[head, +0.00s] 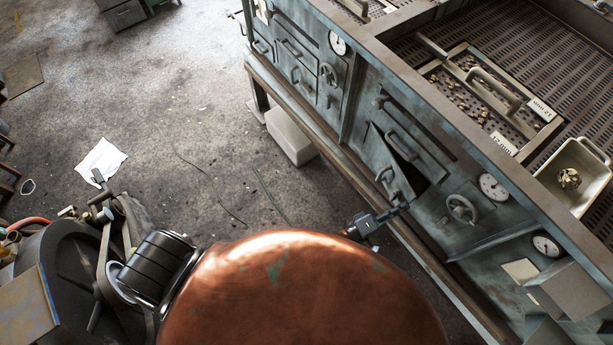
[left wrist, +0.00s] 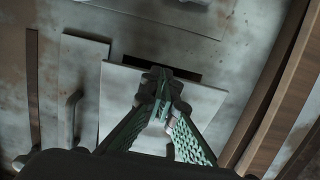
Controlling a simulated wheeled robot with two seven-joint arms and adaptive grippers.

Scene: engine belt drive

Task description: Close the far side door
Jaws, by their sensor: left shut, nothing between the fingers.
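On the grey-blue side of the machine, a small door (head: 391,168) stands ajar, with a dark opening (head: 413,172) along its right edge. In the left wrist view a pale panel (left wrist: 117,105) lies behind the fingers, with a dark gap (left wrist: 187,73) along its top. My left gripper (head: 402,207) is close to the lower end of the ajar door; it also shows in the left wrist view (left wrist: 160,77). It is shut and empty. I cannot tell whether it touches the door. My right gripper is not in view.
Farther along the same side, handled doors (head: 296,50) look shut. A handwheel (head: 461,208) and a gauge (head: 493,187) project right of the ajar door. A wooden rail (head: 405,238) runs below. A rounded copper shape hides the lower middle. The floor beyond is mostly clear.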

